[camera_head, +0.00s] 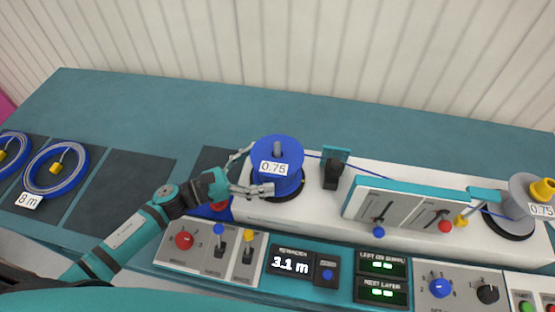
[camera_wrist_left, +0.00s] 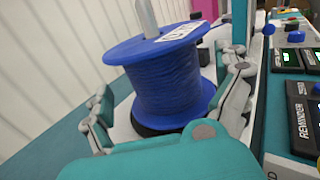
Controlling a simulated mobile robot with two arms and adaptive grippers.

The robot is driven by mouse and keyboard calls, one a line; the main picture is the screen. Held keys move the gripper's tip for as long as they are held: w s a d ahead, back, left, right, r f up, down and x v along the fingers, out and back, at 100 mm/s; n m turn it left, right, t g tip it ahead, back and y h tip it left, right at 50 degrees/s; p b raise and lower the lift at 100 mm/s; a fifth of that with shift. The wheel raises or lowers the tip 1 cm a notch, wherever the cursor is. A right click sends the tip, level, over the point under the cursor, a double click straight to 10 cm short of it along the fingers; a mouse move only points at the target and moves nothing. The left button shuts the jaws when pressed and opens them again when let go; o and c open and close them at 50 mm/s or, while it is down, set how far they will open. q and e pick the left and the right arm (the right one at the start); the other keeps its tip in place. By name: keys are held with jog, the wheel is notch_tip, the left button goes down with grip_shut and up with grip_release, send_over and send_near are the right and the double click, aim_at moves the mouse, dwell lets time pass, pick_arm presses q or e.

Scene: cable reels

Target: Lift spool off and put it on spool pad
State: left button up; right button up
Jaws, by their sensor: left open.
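A blue spool (camera_head: 283,155) with a white "0.75" label sits upright on a spindle at the left end of the white machine (camera_head: 315,203). In the left wrist view the blue spool (camera_wrist_left: 172,85) fills the middle, with a grey spindle (camera_wrist_left: 147,17) rising through its top. My left gripper (camera_head: 257,170) is open, with its fingers on either side of the spool; whether they touch it is unclear. An empty dark pad (camera_head: 122,188) lies left of the arm. Another dark pad (camera_head: 217,158) is partly hidden behind the gripper. Neither is marked as the spool pad.
Coiled blue cables (camera_head: 57,172) lie on pads at the left. A grey reel (camera_head: 522,195) stands at the machine's right end. A black guide (camera_head: 333,172) and a lever panel (camera_head: 400,212) stand between. The control panel (camera_head: 293,265) runs along the front. The back table is clear.

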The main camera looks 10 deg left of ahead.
aim_at(277, 162)
pick_arm(q)
jog(key=shift+w+d+r, duration=0.15)
jog(key=shift+d, duration=0.1)
jog(key=p+x, duration=0.2)
jog(key=x, duration=0.1)
jog(key=shift+w+d+p, duration=0.2)
jog(key=shift+d+p, duration=0.1)
jog(key=shift+p, duration=0.1)
jog(key=shift+w+d+f, duration=0.2)
jog(key=shift+w+d, duration=0.1)
jog(key=shift+d, duration=0.2)
jog(key=shift+s+a, duration=0.1)
jog(key=shift+c, duration=0.8)
jog(key=c, duration=1.3)
jog(key=shift+r, duration=0.15)
